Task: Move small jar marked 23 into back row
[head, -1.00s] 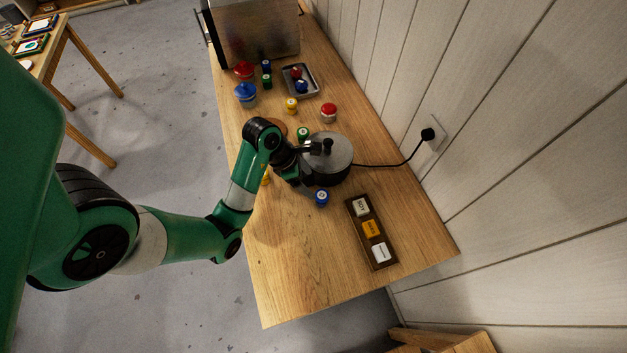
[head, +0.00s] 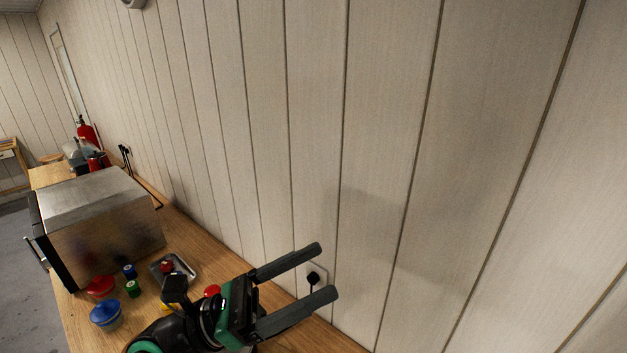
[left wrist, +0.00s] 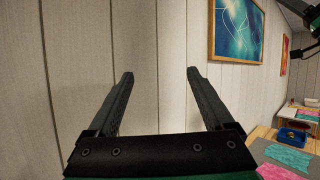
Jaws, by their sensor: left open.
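My left gripper (head: 326,270) is open and empty, raised in front of the wall above the bench; its two spread fingers also show in the left wrist view (left wrist: 160,74). Small jars stand on the bench at lower left of the head view: a green one (head: 132,289), a blue one (head: 129,271) and a red one (head: 166,266) in a metal tray (head: 187,270). Larger jars have a red lid (head: 101,287) and a blue lid (head: 106,316). No number is readable, so I cannot tell which jar is 23. My arm hides part of the bench. My right gripper is not in view.
A metal box-like appliance (head: 105,225) stands behind the jars. A panelled wall (head: 400,150) with a plugged socket (head: 313,279) runs along the bench. The left wrist view shows a framed picture (left wrist: 237,30) and a table with a blue tray (left wrist: 293,136).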

